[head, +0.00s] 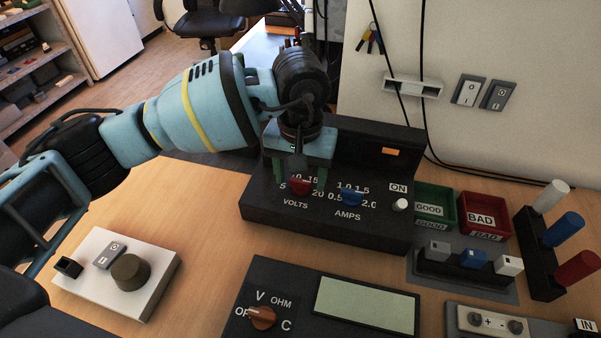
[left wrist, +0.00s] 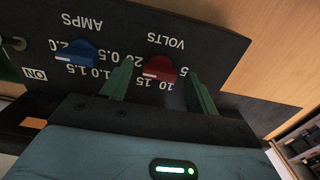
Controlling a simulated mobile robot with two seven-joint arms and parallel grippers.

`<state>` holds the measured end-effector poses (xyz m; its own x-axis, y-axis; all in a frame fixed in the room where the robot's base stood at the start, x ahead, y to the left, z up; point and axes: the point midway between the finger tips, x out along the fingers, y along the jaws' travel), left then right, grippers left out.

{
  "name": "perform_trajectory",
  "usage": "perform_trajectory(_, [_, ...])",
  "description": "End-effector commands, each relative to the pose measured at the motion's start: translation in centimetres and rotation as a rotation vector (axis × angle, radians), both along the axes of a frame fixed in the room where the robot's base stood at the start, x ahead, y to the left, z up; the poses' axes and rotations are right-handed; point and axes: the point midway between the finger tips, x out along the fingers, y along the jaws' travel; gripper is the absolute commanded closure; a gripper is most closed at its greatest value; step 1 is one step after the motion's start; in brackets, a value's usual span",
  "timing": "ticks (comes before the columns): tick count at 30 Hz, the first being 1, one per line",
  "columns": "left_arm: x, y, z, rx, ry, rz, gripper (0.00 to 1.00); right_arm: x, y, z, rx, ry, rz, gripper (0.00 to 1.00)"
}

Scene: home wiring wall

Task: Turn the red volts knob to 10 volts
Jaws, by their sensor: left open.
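The red volts knob (head: 300,187) is on the front of the black power supply (head: 262,203), above the word VOLTS. My left gripper (head: 303,178) is over it, open, with one green finger on each side of the knob. In the left wrist view, upside down, the red knob (left wrist: 159,68) sits between the two spread fingers (left wrist: 157,88). Whether either finger touches it I cannot tell. A pale mark shows at the knob's lower edge there; which number it points at is unclear. The fingers partly hide the dial numbers. My right gripper is not in view.
The blue amps knob (head: 351,196) is just right of the gripper; a white ON button (head: 400,205) is further right. A multimeter (head: 290,285) lies in front. Green (head: 436,207) and red (head: 482,214) bins stand right. A grey knob box (head: 117,273) is at left.

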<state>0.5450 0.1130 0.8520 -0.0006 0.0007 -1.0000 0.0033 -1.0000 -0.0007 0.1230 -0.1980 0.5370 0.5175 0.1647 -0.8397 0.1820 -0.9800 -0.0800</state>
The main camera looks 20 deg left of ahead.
Motion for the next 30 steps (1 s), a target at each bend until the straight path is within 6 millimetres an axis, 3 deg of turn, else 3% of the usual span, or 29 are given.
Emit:
perform_trajectory(7, [0.02,0.01,-0.11,0.0,0.0,0.001,0.4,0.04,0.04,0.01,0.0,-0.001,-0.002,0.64])
perform_trajectory(18, [0.01,0.0,-0.08,0.0,0.0,0.001,0.85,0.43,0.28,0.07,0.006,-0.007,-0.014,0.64])
perform_trajectory(30, [0.04,0.0,-0.02,-0.001,-0.001,0.09,0.85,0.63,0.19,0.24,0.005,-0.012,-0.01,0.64])
